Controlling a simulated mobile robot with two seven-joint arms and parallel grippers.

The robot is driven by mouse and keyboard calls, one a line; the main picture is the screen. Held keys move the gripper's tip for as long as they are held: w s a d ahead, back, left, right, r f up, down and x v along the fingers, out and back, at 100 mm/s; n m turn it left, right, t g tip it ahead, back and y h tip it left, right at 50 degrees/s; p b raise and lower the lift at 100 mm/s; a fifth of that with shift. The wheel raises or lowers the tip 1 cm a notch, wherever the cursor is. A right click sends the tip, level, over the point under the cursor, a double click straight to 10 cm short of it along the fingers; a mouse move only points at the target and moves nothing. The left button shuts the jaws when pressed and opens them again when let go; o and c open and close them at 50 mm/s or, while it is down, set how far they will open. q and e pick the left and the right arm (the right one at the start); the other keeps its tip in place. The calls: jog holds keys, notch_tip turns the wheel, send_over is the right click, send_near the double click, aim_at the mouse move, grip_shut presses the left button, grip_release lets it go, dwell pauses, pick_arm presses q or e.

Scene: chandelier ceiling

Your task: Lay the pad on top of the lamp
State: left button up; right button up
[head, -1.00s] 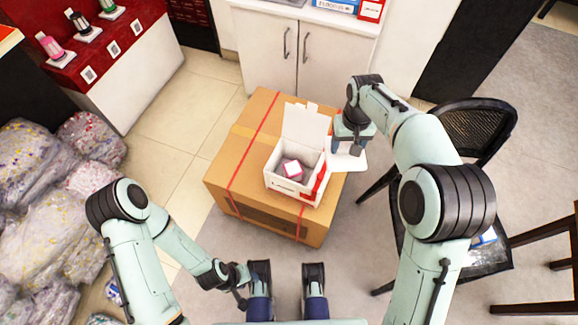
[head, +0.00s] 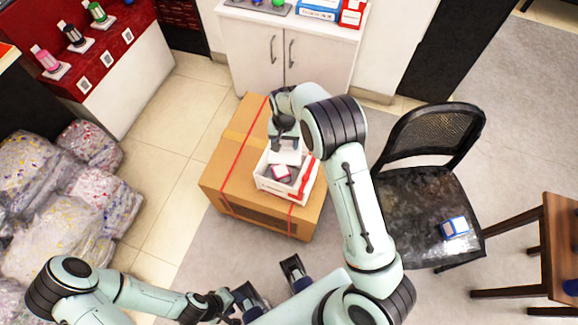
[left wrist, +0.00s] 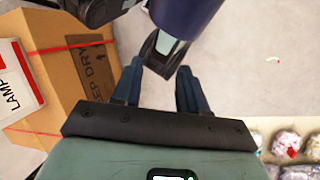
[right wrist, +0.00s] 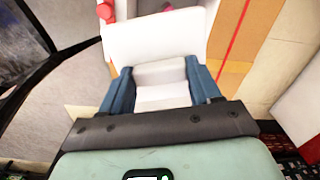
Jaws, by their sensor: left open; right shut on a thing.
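The lamp (head: 281,172), a small pink and white thing, lies inside an open white box (head: 264,184) with a red strip. My right gripper (head: 284,146) is shut on the white pad (head: 285,157), which it holds over the back part of the open box. In the right wrist view the pad (right wrist: 162,75) sits between both fingers (right wrist: 160,88); a larger white panel lies beyond it. The arm hides part of the box's back. My left gripper (head: 224,302) is open and empty at the lower left; its parted fingers (left wrist: 158,90) show in the left wrist view.
The white box stands on a large brown carton (head: 228,178) with red straps. A black chair (head: 424,200) with a small blue and white box (head: 454,228) is to the right. Wrapped bags (head: 60,225) lie left. A white cabinet (head: 258,45) stands behind.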

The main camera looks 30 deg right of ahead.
aim_at(285, 151)
notch_tip(285, 151, down, 5)
jog(key=b, duration=0.3)
jog(key=shift+s+r, duration=0.1)
jog(key=shift+f+b, duration=0.5)
jog(key=shift+b, duration=0.15)
jog(key=o, duration=1.1)
jog(key=shift+r, duration=0.1)
notch_tip(285, 151, up, 13)
jog(key=shift+r+p, duration=0.15)
jog(key=shift+p, duration=0.8)
